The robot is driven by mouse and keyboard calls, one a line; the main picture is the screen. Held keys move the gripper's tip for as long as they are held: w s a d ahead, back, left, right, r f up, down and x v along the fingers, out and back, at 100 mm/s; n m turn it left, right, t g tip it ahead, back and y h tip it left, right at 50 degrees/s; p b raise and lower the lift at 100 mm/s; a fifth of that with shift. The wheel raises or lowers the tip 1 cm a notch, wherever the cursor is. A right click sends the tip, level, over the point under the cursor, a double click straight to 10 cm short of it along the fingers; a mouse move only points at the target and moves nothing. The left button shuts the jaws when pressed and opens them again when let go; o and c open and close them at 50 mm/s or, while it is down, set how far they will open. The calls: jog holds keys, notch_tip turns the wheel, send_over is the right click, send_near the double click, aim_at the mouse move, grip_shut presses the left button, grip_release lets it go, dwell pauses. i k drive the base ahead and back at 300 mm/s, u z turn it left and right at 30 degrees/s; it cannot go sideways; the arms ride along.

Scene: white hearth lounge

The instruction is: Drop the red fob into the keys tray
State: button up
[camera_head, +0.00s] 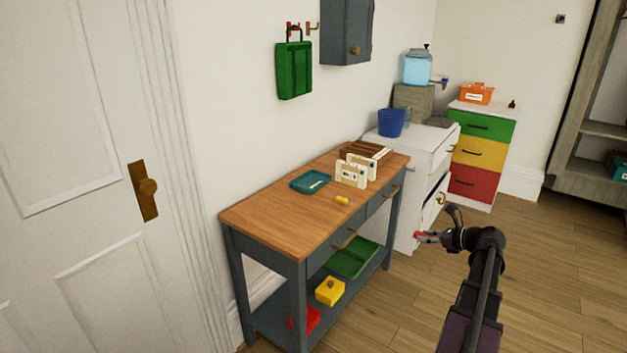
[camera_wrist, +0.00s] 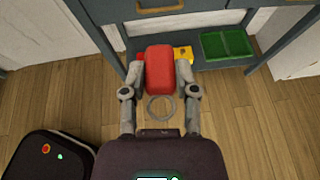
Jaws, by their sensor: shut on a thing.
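My gripper (camera_wrist: 160,80) is shut on the red fob (camera_wrist: 159,70), whose metal ring (camera_wrist: 161,108) hangs toward the wrist. In the head view the gripper (camera_head: 425,237) is at the right, over the floor in front of the table, with a bit of the red fob (camera_head: 418,234) at its tips. The teal tray (camera_head: 296,182), with a white label inside, lies on the wooden tabletop (camera_head: 265,217); I cannot read the label. My gripper is apart from the tray, to its right and nearer the camera. The tray does not show in the wrist view.
A yellow fob-like piece (camera_head: 342,200) and white cassette-like holders (camera_head: 350,174) are on the tabletop beside the tray. The lower shelf holds a yellow box (camera_head: 330,291), a red box (camera_head: 305,318) and a green tray (camera_head: 352,258). A white cabinet (camera_head: 409,185) stands right of the table.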

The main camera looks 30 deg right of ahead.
aim_at(316, 182)
jog(key=z, duration=0.2)
jog(key=i, duration=1.2)
jog(key=u, duration=0.35)
